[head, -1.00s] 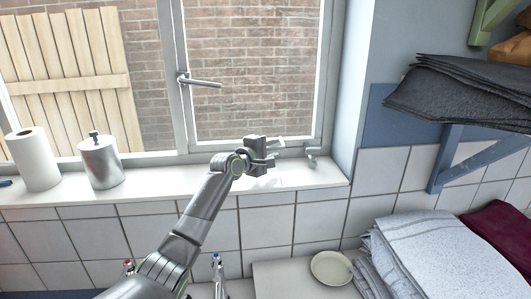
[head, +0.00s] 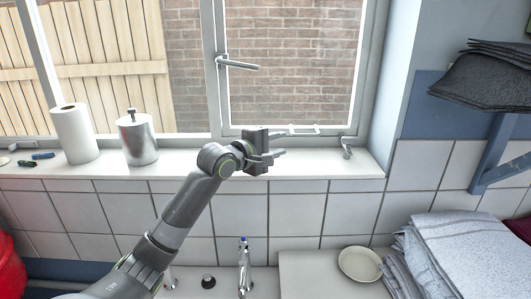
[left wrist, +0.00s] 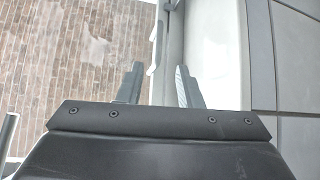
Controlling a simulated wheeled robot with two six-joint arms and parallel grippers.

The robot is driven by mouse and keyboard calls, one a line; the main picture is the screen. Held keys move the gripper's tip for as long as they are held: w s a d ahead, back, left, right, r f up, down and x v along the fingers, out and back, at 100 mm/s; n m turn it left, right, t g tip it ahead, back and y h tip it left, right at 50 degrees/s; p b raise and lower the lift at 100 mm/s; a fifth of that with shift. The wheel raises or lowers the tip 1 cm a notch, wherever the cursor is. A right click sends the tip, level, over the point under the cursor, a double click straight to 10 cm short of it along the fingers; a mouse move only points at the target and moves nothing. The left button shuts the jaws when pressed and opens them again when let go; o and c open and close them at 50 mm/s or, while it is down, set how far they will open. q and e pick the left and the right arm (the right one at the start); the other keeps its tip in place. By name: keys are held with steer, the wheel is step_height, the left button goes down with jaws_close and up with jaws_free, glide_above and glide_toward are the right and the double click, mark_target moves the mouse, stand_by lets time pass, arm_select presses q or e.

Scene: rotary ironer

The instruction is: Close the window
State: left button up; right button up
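The window (head: 221,95) has a grey frame and a brick wall behind its right pane. Its handle (head: 238,63) points level to the right. A pale stay bar (head: 300,130) shows along the bottom of the right pane, and a small grey fitting (head: 345,147) stands near the sill's right end. My left gripper (head: 277,157) is over the sill, below the pane, its fingers pointing right and apart. In the left wrist view the fingers (left wrist: 160,82) are spread with nothing clearly between them; a pale bar (left wrist: 158,42) shows just beyond their tips. My right gripper is not seen.
The white sill (head: 330,163) holds a paper roll (head: 74,134) and a metal canister (head: 137,139) at left. Below are a tap (head: 244,265) and a plate (head: 360,264). Folded towels (head: 455,255) and a shelf bracket (head: 495,150) are at right.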

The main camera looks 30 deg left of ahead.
arm_select(q)
steer(key=v, duration=0.4)
steer(key=shift+s+b, duration=0.25)
steer(key=shift+b, duration=0.15)
